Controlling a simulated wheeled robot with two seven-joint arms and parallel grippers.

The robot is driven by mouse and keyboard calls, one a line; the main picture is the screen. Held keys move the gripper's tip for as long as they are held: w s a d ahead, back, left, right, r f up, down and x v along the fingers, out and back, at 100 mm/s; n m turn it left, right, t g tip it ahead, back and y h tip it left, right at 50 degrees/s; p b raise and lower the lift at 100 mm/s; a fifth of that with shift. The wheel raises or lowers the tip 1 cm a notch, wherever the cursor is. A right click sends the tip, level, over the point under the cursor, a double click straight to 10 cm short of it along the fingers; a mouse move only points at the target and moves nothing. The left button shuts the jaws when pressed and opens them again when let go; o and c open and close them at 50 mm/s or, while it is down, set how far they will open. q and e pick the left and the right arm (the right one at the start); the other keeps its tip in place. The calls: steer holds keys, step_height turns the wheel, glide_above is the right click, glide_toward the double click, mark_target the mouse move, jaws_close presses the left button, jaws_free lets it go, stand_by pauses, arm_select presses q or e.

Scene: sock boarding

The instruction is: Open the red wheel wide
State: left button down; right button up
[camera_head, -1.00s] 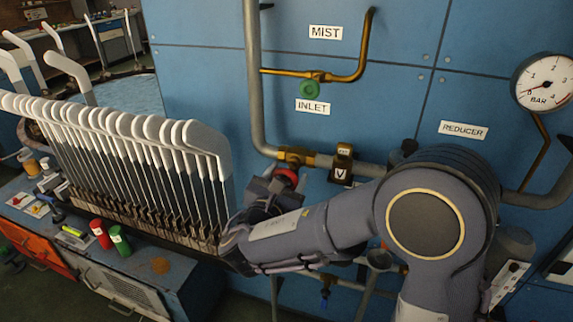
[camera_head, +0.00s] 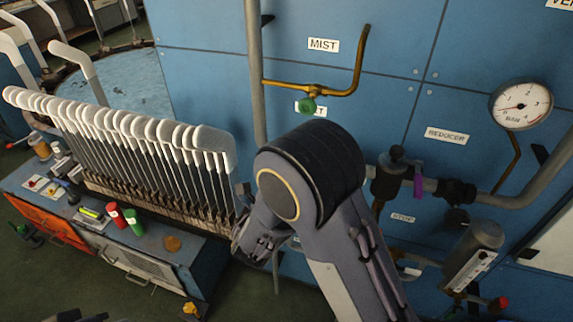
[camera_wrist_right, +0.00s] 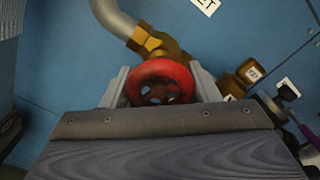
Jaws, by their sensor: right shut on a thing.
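The red wheel (camera_wrist_right: 160,67) sits on a brass valve (camera_wrist_right: 157,44) at the end of a grey pipe in the right wrist view. My right gripper (camera_wrist_right: 159,76) has one finger on each side of the wheel's rim and is shut on it. In the head view my right arm covers the wheel and most of the gripper. My left gripper's jaws do not show. A dark part, perhaps mine, shows at the bottom left edge of the head view.
A row of white-topped sock boards (camera_head: 140,125) stands close left of my right arm. A green wheel (camera_head: 308,105), a pressure gauge (camera_head: 521,104) and a purple-handled valve (camera_head: 417,182) are on the blue wall. Red (camera_head: 116,214) and green (camera_head: 134,222) cylinders stand on the bench.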

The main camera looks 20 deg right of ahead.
steer(key=n+p, duration=0.4)
steer(key=shift+r+p, duration=0.1)
steer(key=shift+p, duration=0.25)
steer(key=shift+n+p, duration=1.25)
steer(key=shift+n, duration=0.35)
steer(key=shift+f, duration=0.2)
steer(key=o, duration=1)
steer(key=shift+s, duration=0.1)
steer(key=shift+s+a, duration=0.25)
steer(key=b+v, duration=0.1)
steer(key=v, duration=0.6)
steer(key=shift+b, duration=0.3)
